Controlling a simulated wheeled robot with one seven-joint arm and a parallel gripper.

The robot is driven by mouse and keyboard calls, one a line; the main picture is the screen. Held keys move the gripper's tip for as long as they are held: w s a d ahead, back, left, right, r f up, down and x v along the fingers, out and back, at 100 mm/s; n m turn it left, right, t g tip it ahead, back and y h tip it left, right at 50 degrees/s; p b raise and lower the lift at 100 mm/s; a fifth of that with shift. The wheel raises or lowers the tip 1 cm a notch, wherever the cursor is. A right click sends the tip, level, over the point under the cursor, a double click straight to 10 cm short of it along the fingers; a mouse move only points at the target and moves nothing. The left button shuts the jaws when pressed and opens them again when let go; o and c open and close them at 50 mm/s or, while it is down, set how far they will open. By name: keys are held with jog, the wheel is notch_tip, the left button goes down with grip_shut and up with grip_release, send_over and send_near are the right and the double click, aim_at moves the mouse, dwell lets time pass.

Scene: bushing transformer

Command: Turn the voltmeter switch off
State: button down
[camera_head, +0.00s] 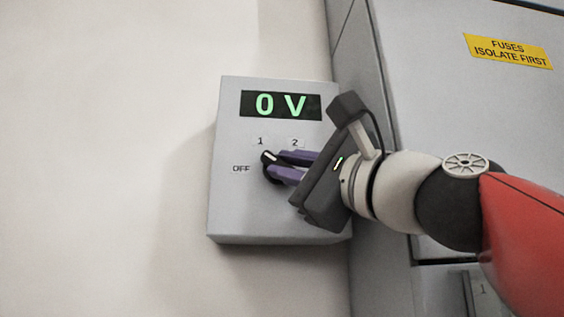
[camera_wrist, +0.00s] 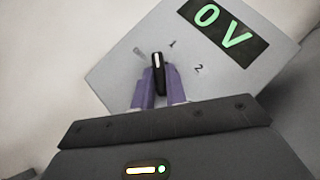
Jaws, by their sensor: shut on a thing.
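The voltmeter (camera_head: 235,205) is a grey wall box with a green "0 V" display (camera_head: 281,105); it shows tilted in the wrist view (camera_wrist: 115,70). Its switch (camera_head: 268,158) is a small black knob with a white pointer line. In the wrist view the knob (camera_wrist: 157,72) points between the OFF and 1 marks. My gripper (camera_head: 281,165) is at the knob from the right, with its purple fingers shut on it, one on each side. In the wrist view the fingers (camera_wrist: 158,92) flank the knob. The fingers hide part of the knob.
A grey cabinet (camera_head: 430,90) with a yellow "FUSES ISOLATE FIRST" label (camera_head: 508,51) stands close to the right of the voltmeter, behind my arm. The pale wall (camera_head: 100,150) to the left is bare, with free room before it.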

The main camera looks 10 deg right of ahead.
jog(key=n+g, duration=0.1)
jog(key=n, duration=0.1)
jog(key=n+g, duration=0.1)
jog(key=shift+w+d+r+n+g+p, duration=0.1)
jog(key=shift+r+n+g+p, duration=0.25)
jog(key=shift+n+g+p, duration=0.05)
jog(key=shift+n+g+h, duration=0.7)
jog(key=shift+n, duration=0.2)
jog(key=shift+r+n+g, duration=0.1)
jog(key=shift+n+g, duration=0.2)
jog(key=shift+n, duration=0.1)
jog(key=c, duration=1.4)
grip_release()
jog(key=shift+c, duration=0.2)
